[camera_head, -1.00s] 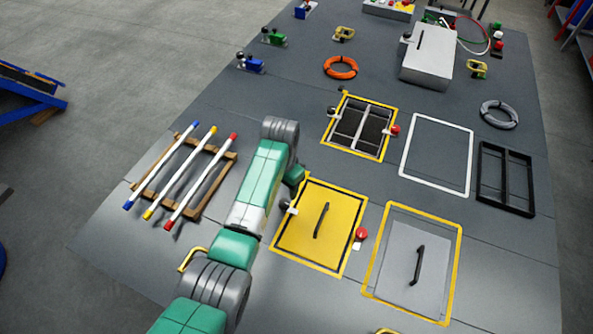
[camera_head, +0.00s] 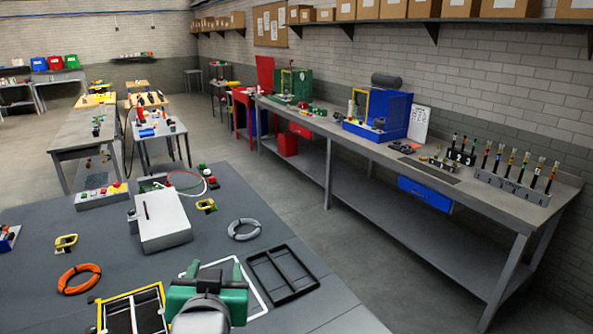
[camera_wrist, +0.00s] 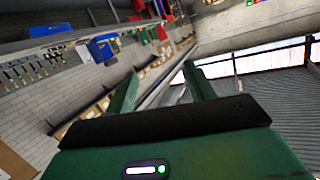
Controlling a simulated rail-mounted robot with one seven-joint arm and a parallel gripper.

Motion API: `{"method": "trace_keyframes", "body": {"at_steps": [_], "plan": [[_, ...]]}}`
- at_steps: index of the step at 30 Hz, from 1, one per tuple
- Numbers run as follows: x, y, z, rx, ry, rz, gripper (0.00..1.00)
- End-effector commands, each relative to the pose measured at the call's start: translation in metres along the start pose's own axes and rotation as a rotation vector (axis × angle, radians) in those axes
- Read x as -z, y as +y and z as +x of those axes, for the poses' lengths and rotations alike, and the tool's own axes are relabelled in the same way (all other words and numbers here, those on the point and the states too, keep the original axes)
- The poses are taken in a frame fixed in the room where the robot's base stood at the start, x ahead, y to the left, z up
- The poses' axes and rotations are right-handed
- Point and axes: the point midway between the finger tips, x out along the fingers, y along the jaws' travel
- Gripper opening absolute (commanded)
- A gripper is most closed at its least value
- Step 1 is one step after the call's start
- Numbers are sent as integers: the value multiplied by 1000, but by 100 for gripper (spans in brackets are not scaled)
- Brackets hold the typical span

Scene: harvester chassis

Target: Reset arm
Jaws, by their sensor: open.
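My green gripper (camera_head: 215,266) is at the bottom middle of the head view, raised in front of the grey chassis deck (camera_head: 205,215). Its two fingers point up and away and stand apart, with nothing between them. In the wrist view my gripper (camera_wrist: 161,68) also shows open and empty. That view is tilted and looks out over the room, with no deck part close to the fingers. Most of my arm is out of the head view.
On the deck are an orange cable ring (camera_head: 79,279), a grey ring (camera_head: 244,230), a black frame (camera_head: 283,274), a grey box (camera_head: 161,222) and a yellow-edged grid opening (camera_head: 133,312). A long workbench (camera_head: 400,160) stands along the right wall. The air around my gripper looks clear.

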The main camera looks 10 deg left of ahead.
Motion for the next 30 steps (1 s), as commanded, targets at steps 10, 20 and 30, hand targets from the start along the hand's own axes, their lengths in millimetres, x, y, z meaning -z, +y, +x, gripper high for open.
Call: {"method": "trace_keyframes", "body": {"at_steps": [10,20,30], "plan": [[173,104,-240,-189,757,-170,53],[340,80,-322,-204,864,-193,53],[367,74,-328,-198,861,-185,53]]}}
